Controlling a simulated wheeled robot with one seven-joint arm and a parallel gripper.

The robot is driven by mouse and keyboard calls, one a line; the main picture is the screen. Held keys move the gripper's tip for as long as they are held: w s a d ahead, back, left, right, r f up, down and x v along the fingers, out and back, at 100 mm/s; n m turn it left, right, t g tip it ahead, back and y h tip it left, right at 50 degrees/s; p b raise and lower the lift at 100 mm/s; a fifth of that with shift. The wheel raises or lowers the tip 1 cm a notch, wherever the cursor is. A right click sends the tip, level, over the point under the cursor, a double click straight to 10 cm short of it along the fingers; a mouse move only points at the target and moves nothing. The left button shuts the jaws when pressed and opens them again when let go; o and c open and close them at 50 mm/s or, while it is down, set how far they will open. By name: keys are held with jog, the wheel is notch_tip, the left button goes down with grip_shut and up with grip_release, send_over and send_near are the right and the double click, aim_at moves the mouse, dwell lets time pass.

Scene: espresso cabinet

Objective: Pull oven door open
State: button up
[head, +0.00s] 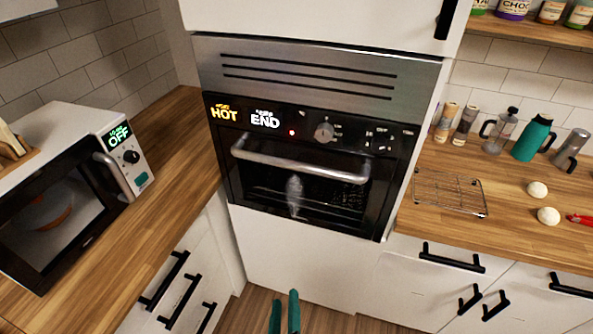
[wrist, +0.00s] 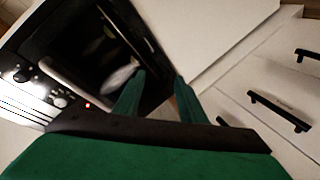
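The built-in oven's black glass door (head: 262,185) is shut, in the middle of the head view, and it also shows tilted in the wrist view (wrist: 98,32). Its silver bar handle (head: 300,164) runs across the top of the door and shows at the left in the wrist view (wrist: 75,85). A pale shape shows in the glass; I cannot tell whether it is inside or a reflection. My gripper (head: 285,314) has two green fingers, open and empty, below the oven and apart from the handle. In the wrist view my gripper (wrist: 159,82) points toward the door's lower part.
The oven panel (head: 290,128) reads HOT and END, with a red light. A microwave (head: 70,190) stands on the left counter. The right counter holds a wire rack (head: 449,193), white balls (head: 548,216) and a teal jug (head: 532,139). Drawers with black handles flank the oven.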

jog(key=w+r+n+h, duration=0.1)
jog(key=w+r+n, duration=0.1)
jog(key=w+r, duration=0.45)
jog(key=n+h, duration=0.4)
send_near(295, 168)
jog(key=x, duration=1.1)
jog(key=shift+w+d, duration=0.1)
jog(key=shift+w, duration=0.05)
grip_shut()
